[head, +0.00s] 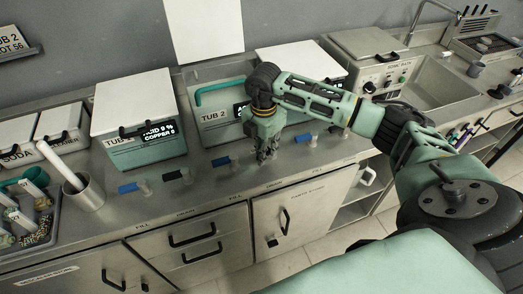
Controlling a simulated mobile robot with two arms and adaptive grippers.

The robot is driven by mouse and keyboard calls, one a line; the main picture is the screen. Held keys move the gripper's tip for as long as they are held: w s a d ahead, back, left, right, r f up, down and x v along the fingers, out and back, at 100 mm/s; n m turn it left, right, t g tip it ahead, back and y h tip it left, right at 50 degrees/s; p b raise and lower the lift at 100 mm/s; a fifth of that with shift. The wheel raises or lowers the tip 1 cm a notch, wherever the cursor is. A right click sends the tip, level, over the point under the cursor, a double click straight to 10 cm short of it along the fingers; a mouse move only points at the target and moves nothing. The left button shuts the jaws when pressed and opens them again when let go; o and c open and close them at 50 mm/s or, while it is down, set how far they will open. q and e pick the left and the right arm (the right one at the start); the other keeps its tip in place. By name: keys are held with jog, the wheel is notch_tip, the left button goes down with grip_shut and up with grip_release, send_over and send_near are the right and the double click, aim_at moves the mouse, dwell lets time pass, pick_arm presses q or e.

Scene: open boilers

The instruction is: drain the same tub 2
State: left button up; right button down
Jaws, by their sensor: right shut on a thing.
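Tub 2 (190,88) stands open on the steel counter, its white lid (205,28) raised against the wall. A teal curved bar (212,90) shows inside; I cannot tell the liquid level. My right gripper (266,154) points down at the counter's front edge before tub 2, above a "DRAIN" label (273,184). It is shut on what seems to be tub 2's drain valve, mostly hidden by the fingers. Tub 2's blue fill valve (221,161) is just left of it. My left gripper is out of view.
Closed tub 1 (138,150) is to the left, with blue (128,188) and black (174,175) valves before it. Another blue valve (303,139) is to the right. A metal cup (84,194) and tray (48,236) stand left. A sink (440,88) is at right.

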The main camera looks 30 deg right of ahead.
jog(key=n, duration=0.1)
jog(key=n+b, duration=0.2)
jog(key=shift+s+d+n, duration=0.35)
jog(key=shift+s+n, duration=0.05)
jog(key=n+b, duration=0.2)
jog(key=shift+s+d+n, duration=0.3)
jog(key=shift+s, duration=0.05)
jog(key=n+b, duration=0.1)
jog(key=d+n+b, duration=0.1)
jog(key=n, duration=0.1)
jog(key=shift+s+r, duration=0.1)
jog(key=shift+s, duration=0.25)
jog(key=shift+s+d+r+n+b, duration=0.15)
jog(key=shift+n+b, duration=0.15)
jog(key=shift+n, duration=0.25)
jog(key=shift+d+f+n+b, duration=0.1)
jog(key=shift+n+b, duration=0.2)
jog(key=shift+n, duration=0.25)
jog(key=shift+r, duration=0.1)
jog(key=c, duration=1.8)
grip_release()
jog(key=shift+o, duration=0.6)
jog(key=shift+a, duration=0.1)
